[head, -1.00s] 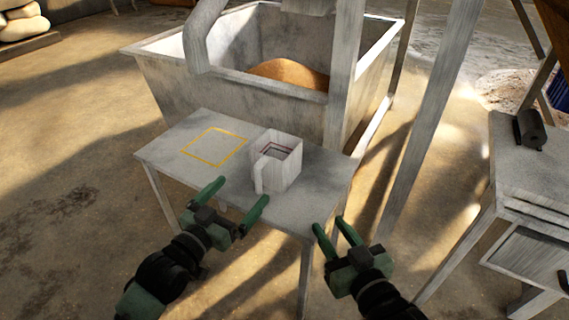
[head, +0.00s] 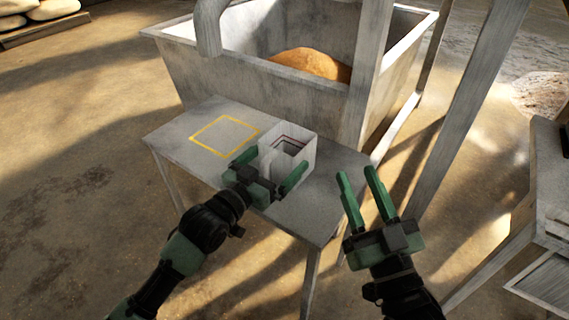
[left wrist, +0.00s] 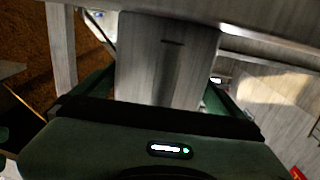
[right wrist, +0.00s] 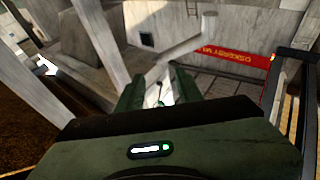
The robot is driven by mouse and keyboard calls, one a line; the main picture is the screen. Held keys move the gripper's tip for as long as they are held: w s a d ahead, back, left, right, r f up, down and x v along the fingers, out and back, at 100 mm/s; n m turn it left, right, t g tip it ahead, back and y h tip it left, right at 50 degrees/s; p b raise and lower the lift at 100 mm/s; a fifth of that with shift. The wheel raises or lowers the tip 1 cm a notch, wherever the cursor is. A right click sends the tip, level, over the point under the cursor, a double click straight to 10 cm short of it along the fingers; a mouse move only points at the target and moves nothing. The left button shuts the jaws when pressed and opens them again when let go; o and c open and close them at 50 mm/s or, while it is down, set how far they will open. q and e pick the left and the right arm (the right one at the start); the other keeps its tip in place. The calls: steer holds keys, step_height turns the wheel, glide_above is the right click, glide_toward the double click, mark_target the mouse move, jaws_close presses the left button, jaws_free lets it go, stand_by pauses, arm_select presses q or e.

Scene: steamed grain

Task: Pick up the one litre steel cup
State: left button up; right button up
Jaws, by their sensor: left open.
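The steel cup (head: 305,155) is a square, open-topped grey vessel standing upright on the small grey table (head: 330,185). My left gripper (head: 271,166) is open at the cup's near side, with one finger on either side of it. In the left wrist view the cup (left wrist: 140,60) fills the space between the fingers, its vertical handle facing the camera. I cannot tell whether the fingers touch it. My right gripper (head: 358,176) is open and empty in the air, right of the table's near corner.
A yellow square outline (head: 193,138) marks the table left of the cup. Behind stands a large grey bin (head: 210,82) holding a brown heap of grain (head: 310,63). A grey post (head: 345,120) rises close behind the cup. Another grey table (head: 550,180) is at the right.

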arm_select(q)
steer(key=shift+x, duration=1.05)
steer(key=c, duration=1.5)
steer(key=shift+r, duration=0.15)
steer(key=shift+c, duration=0.9)
arm_select(e)
steer(key=r+t, duration=0.1)
steer(key=s+r, duration=0.1)
steer(key=r, duration=0.1)
steer(key=shift+s+t+y, duration=0.15)
steer(key=shift+t+y, duration=0.25)
